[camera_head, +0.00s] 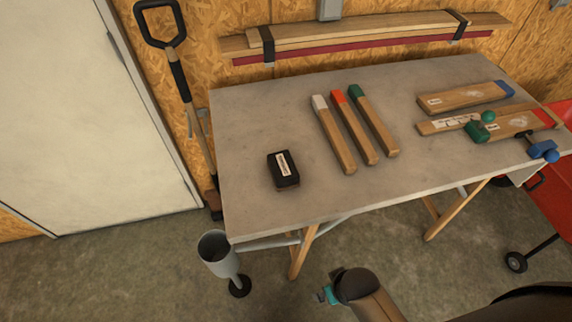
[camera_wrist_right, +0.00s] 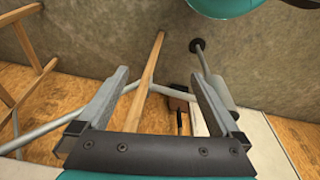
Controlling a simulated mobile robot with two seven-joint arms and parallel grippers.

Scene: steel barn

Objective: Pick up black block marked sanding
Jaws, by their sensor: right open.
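The black block (camera_head: 283,169) with a white label lies on the left part of the grey workbench (camera_head: 240,120). The label's writing is too small to read. In the head view my right arm comes in at the bottom, below the bench's front edge and apart from the block. My right gripper (camera_wrist_right: 160,88) is open and empty in the right wrist view, with floor and bench legs beyond its fingers. The block does not show in that view. My left gripper is not in view.
Three wooden bars with white, red and green ends (camera_head: 345,130) lie right of the block. Boards and clamps (camera_head: 490,125) lie at the bench's right. A grey cylindrical stand (camera_head: 216,250) is below the left front corner. The bench top around the block is clear.

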